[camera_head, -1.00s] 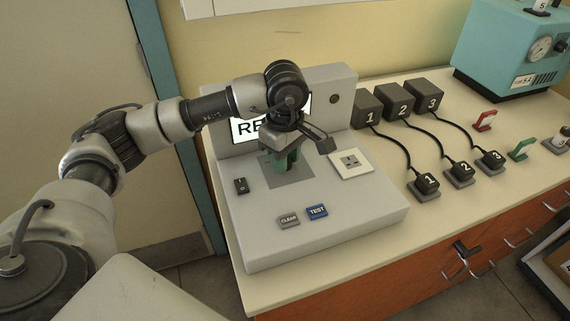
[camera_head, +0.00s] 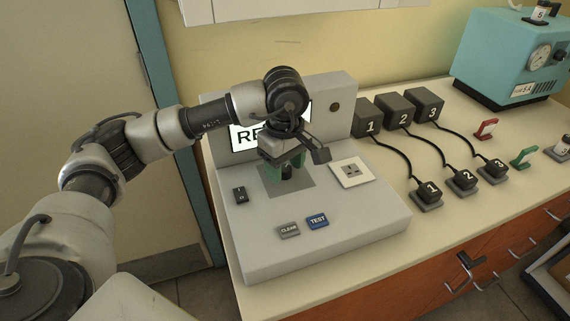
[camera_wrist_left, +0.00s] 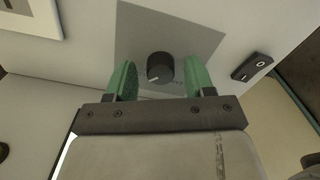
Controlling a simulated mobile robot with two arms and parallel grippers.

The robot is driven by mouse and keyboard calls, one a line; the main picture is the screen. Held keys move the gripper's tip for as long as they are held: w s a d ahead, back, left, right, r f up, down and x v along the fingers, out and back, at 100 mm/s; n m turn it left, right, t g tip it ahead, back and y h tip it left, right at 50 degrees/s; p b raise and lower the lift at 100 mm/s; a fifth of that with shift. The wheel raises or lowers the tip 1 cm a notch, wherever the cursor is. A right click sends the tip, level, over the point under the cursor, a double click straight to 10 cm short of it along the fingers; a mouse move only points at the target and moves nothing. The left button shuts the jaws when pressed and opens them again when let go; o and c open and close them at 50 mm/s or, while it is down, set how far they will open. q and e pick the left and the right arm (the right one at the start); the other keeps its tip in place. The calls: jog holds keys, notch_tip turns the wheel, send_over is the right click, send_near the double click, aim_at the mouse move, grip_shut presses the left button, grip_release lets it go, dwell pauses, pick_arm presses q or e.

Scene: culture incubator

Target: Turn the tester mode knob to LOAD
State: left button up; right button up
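The tester (camera_head: 330,235) is a light grey bench unit with an upright back panel. Its mode knob (camera_wrist_left: 160,66) is round and black with a white pointer mark, on a darker grey plate (camera_wrist_left: 200,38). The labels around the knob are too blurred to read. My left gripper (camera_wrist_left: 162,80) has green finger pads that stand open on either side of the knob, with a gap on both sides. In the head view my left gripper (camera_head: 283,172) is over the grey plate and largely hides the knob. My right gripper is not in view.
A rocker switch (camera_head: 240,194), a CLEAR button (camera_head: 288,230), a TEST button (camera_head: 317,221) and a socket (camera_head: 351,171) are on the tester's deck. The screen (camera_head: 243,138) is partly hidden by my arm. Numbered black adapters (camera_head: 404,108) with cables stand right.

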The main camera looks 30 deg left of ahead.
aim_at(285, 168)
pick_arm(q)
notch_tip(285, 168, up, 11)
jog(key=shift+f, duration=0.15)
dwell(0.5)
dwell(0.5)
